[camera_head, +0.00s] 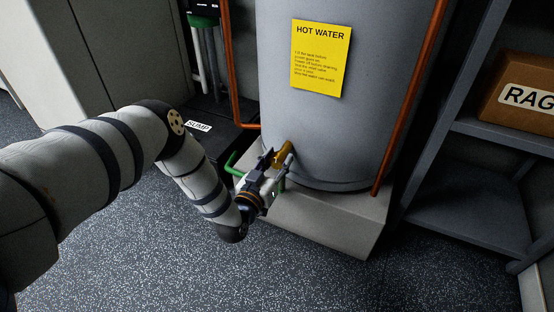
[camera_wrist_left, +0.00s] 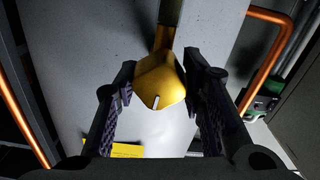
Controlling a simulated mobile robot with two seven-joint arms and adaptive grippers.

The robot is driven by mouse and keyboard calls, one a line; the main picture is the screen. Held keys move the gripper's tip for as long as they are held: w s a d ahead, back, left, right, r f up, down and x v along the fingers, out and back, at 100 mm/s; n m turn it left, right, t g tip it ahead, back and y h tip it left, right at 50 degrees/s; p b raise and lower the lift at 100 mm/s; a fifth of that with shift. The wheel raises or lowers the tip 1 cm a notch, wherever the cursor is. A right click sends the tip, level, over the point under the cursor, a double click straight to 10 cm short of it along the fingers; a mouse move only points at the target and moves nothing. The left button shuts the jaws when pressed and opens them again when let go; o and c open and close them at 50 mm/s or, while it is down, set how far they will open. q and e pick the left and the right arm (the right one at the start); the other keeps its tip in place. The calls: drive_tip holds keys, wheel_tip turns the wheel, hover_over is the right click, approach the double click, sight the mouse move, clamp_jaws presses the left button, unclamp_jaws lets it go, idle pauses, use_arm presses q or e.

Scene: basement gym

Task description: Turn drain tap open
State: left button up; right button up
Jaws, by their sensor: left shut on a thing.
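The brass-yellow drain tap (camera_head: 284,152) sticks out low on the front of the grey hot water tank (camera_head: 318,135). My left gripper (camera_head: 276,160) reaches it from the front and is shut on it. In the left wrist view the tap's yellow body (camera_wrist_left: 160,84) sits between the two dark fingers of my left gripper (camera_wrist_left: 160,76), with a small pale pin or mark on its face. The gripper hides part of the tap in the head view. I cannot tell how far the tap is turned. My right gripper is not in view.
The tank stands on a grey plinth (camera_head: 330,222). Copper pipes (camera_head: 412,90) run down beside it. A green pipe (camera_head: 232,163) lies left of the gripper, by the dark sump cover (camera_head: 222,128). Shelves with a rag box (camera_head: 515,95) stand right. Speckled floor (camera_head: 130,255) is open in front.

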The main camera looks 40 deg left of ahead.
use_arm(q)
drive_tip(key=m+p, duration=0.1)
drive_tip(key=m, duration=0.2)
drive_tip(key=shift+d+r, duration=0.1)
drive_tip(key=shift+r, duration=0.05)
drive_tip(key=m+p, duration=0.2)
drive_tip(key=m, duration=0.7)
drive_tip(key=shift+f+m+p, duration=0.25)
drive_tip(key=shift+m+p, duration=0.05)
drive_tip(key=shift+m, duration=1.2)
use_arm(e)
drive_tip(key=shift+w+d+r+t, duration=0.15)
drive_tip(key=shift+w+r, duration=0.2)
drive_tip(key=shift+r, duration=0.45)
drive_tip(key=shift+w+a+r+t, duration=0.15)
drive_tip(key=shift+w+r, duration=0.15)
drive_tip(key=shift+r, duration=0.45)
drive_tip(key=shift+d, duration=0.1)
use_arm(q)
drive_tip(key=o, duration=1.1)
drive_tip(key=shift+o, duration=0.2)
drive_tip(key=shift+s, duration=0.1)
